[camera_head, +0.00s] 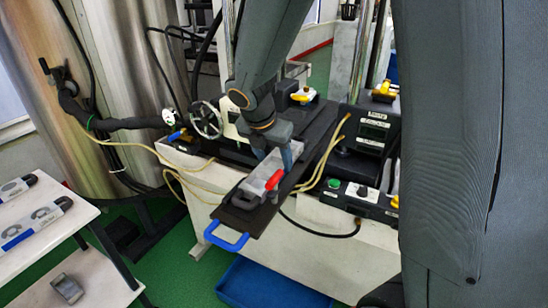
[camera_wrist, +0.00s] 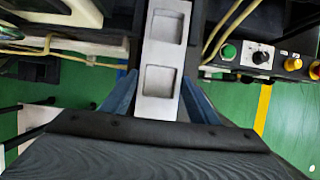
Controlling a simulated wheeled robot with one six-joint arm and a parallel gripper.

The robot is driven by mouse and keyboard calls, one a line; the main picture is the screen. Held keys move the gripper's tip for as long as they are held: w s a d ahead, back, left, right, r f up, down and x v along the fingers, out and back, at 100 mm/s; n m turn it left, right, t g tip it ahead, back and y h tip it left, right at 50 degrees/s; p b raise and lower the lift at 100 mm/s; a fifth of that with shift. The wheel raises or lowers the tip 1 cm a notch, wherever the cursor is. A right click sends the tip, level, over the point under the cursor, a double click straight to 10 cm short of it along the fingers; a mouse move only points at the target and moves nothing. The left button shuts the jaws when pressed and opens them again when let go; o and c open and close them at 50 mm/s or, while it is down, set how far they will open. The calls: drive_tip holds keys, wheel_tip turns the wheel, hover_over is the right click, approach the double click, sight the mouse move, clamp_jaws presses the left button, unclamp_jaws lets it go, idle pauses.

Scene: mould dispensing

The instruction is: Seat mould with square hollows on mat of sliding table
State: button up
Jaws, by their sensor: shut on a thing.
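The grey mould (camera_head: 258,176) lies over the outer end of the dark sliding table (camera_head: 240,217), lengthwise along it. In the wrist view the mould (camera_wrist: 152,103) shows two square hollows in a row. My gripper (camera_head: 284,158) is shut on the mould, with one blue finger on each side of it in the wrist view (camera_wrist: 158,90). The sliding table has a blue handle (camera_head: 227,243) at its near end and a red lever (camera_head: 274,180) at its side. The mat is hidden or not distinguishable, and I cannot tell whether the mould touches it.
A white shelf stand (camera_head: 70,236) at the left holds moulds with rounded hollows (camera_head: 38,222). A control box with a green button (camera_head: 334,184) is right of the sliding table. Pale hoses (camera_head: 326,160) run close beside it. A blue tray (camera_head: 262,287) is on the floor below.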

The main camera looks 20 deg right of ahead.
drive_tip(key=o, duration=1.8)
drive_tip(key=shift+c, duration=0.2)
drive_tip(key=shift+r, duration=0.1)
drive_tip(key=v, duration=0.7)
drive_tip(key=shift+s+a+r, duration=0.1)
drive_tip(key=shift+r, duration=0.2)
